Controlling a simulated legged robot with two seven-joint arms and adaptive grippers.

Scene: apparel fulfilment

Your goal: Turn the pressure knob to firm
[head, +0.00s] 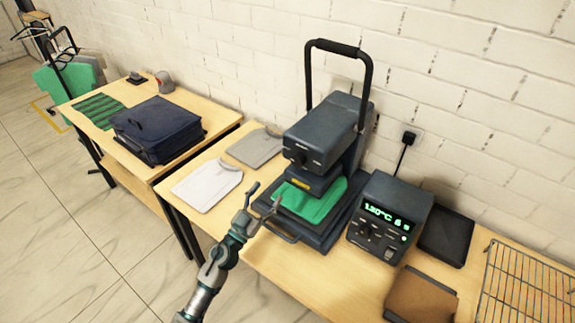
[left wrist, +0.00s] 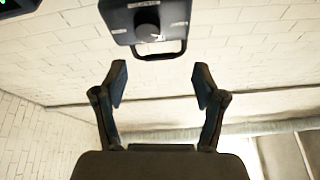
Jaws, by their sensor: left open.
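The heat press (head: 336,117) stands on the table with its dark head raised over a green garment (head: 315,202). A round dark knob (head: 300,158) is on the front of the head. It also shows at the top of the left wrist view (left wrist: 147,28), with small white markings around it too blurred to read. My left gripper (head: 265,200) is open and empty in front of the press, lower than the knob and apart from it. Its spread fingers (left wrist: 161,78) show in the left wrist view, with the knob beyond them. My right gripper is not in view.
A control box (head: 418,197) with a lit green display and buttons stands right of the press. The press's tall handle (head: 367,75) rises above it. Folded shirts (head: 207,184) lie left. A dark tray (head: 446,237), brown pad (head: 423,298) and wire rack (head: 525,285) are right.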

